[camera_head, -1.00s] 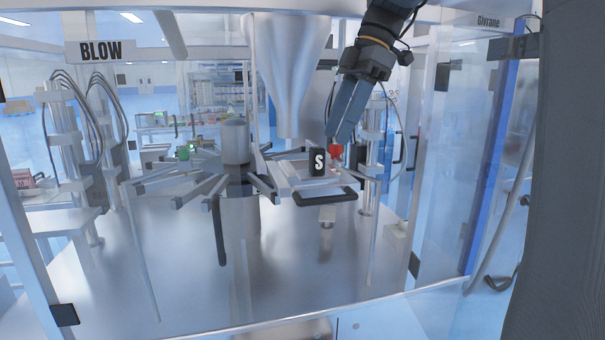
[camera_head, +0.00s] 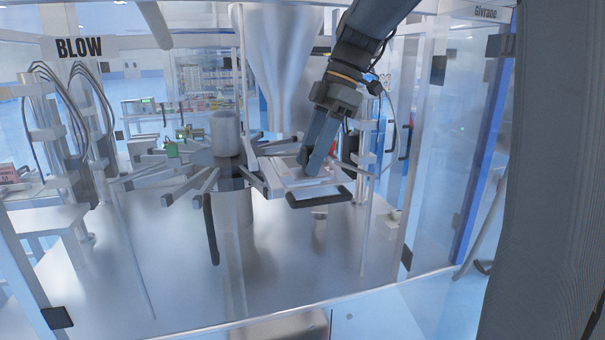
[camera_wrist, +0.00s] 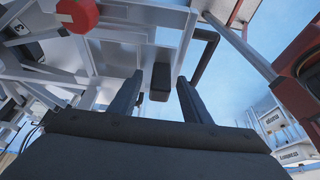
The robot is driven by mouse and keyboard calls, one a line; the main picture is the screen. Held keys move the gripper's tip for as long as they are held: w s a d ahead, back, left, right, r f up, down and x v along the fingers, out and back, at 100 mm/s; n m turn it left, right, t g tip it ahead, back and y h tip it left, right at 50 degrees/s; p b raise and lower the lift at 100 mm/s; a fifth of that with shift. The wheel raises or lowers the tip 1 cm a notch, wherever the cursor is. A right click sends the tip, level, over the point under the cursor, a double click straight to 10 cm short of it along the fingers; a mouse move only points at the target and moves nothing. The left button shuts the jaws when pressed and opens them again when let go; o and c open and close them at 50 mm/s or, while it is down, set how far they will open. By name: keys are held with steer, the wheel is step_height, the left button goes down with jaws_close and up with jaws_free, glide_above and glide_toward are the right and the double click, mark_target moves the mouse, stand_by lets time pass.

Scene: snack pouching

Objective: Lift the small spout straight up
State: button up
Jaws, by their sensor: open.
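The small spout, a dark block (camera_head: 302,152), stands on a light metal tray (camera_head: 280,175) under the funnel; my gripper's fingers hide most of it in the head view. In the wrist view the dark block (camera_wrist: 160,80) shows between the two fingers, with a gap on either side. My gripper (camera_head: 312,168) points down at the tray, its fingertips around the block's height. In the wrist view my gripper (camera_wrist: 158,90) is open, and I see neither finger touching the block.
A large metal funnel (camera_head: 277,70) hangs just left of my arm. A black handle (camera_head: 318,200) lines the tray's front. A red round part (camera_wrist: 77,14) sits left of the fingers in the wrist view. Radial metal arms (camera_head: 190,185) spread at left; a clear panel (camera_head: 440,150) stands right.

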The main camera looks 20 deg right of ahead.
jaws_close()
steer(key=shift+r, duration=0.1)
stand_by(0.3)
